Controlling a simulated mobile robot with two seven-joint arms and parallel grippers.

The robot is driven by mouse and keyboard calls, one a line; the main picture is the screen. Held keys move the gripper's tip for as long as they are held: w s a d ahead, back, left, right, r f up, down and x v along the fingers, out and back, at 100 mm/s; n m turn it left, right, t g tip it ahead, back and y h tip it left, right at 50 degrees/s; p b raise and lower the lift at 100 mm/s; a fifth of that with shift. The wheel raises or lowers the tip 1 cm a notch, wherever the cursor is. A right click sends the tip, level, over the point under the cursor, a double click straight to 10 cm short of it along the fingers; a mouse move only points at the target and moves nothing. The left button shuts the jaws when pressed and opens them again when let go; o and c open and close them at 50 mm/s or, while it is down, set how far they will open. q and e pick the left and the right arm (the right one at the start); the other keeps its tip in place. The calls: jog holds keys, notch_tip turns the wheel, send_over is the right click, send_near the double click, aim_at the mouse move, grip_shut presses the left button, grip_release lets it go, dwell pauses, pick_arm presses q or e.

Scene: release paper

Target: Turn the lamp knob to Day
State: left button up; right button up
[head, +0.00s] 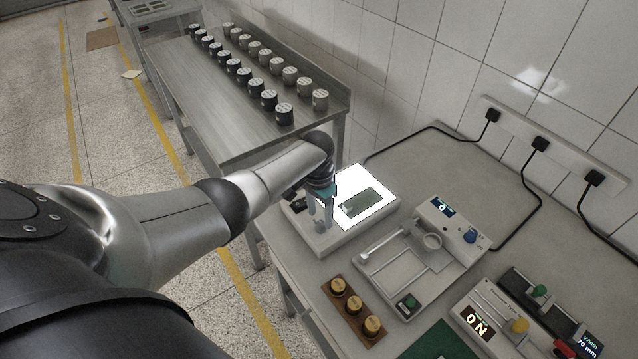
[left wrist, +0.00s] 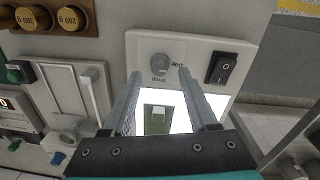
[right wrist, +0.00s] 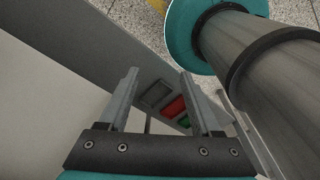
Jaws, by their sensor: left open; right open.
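The lamp box (head: 326,241) is a white box with a brightly lit panel, standing on the bench in the head view. In the left wrist view its grey round knob (left wrist: 160,63) sits on the box, with the labels "Shop" and "Day" beside it. I cannot tell which label it points to. A black rocker switch (left wrist: 221,67) is to the knob's right. My left gripper (head: 320,222) is over the box; in the left wrist view its open fingers (left wrist: 158,80) are on either side of the knob's near area, apparently empty. My right gripper (right wrist: 160,75) is open and empty.
A dark green sample (head: 361,202) lies on the lit panel. Red and green patches (right wrist: 174,107) show beyond my right fingers.

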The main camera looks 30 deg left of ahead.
pick_arm(q)
notch_tip(320, 180, up, 13)
jog(key=p, duration=0.2)
jog(key=shift+a+f, duration=0.2)
jog(key=shift+a, duration=0.1)
